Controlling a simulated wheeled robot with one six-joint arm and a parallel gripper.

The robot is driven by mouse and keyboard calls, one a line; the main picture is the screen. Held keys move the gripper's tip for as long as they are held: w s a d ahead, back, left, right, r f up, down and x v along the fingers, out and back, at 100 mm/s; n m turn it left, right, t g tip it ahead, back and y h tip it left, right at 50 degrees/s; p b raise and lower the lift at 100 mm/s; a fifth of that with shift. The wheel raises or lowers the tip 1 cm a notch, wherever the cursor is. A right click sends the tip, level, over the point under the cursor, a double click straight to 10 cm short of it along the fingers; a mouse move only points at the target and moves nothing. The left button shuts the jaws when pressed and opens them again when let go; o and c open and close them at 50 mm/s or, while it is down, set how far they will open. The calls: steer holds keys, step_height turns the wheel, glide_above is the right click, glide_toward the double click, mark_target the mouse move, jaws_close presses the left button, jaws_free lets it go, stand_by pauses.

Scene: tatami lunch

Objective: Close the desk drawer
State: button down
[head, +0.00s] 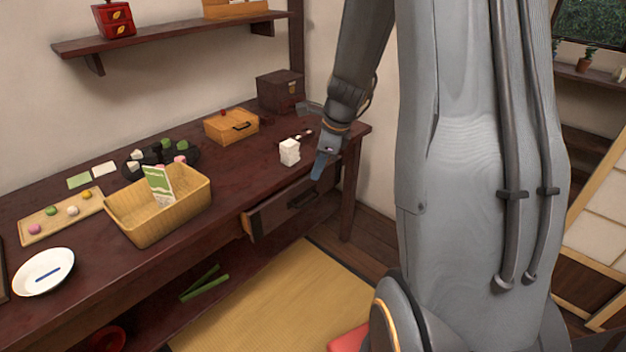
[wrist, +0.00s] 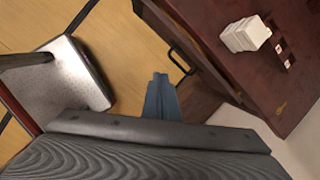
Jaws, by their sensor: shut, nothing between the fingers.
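The desk drawer (head: 290,211) is under the right end of the dark wooden desk (head: 226,166) and stands partly pulled out. Its front has a dark handle (head: 302,199), which also shows in the wrist view (wrist: 180,62). My gripper (head: 319,169) points down near the drawer's right part, by the desk's front edge. In the wrist view its blue fingers (wrist: 161,82) are together with nothing between them. I cannot tell whether they touch the drawer front.
A woven basket (head: 160,227) with a green-white packet stands to the left. A wooden box (head: 231,127) is farther back.

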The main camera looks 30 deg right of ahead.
steer(key=w+d+f+m+t, duration=0.1)
steer(key=w+d+f+m, duration=0.25)
steer(key=d+m, duration=0.35)
steer(key=w+f, duration=0.2)
steer(key=w+a+f, duration=0.1)
steer(key=w+f, duration=0.1)
steer(key=f, duration=0.1)
steer(key=w+a+f, duration=0.1)
steer(key=w+f, duration=0.1)
steer(key=f, duration=0.1)
steer(key=shift+w+a+b, duration=0.1)
steer(key=shift+w+b, duration=0.05)
steer(key=shift+b, duration=0.15)
steer(key=shift+w+a+f, duration=0.1)
steer(key=shift+w+a, duration=0.15)
steer(key=shift+w, duration=0.5)
steer(key=shift+w+p, duration=0.1)
steer(key=shift+p, duration=0.2)
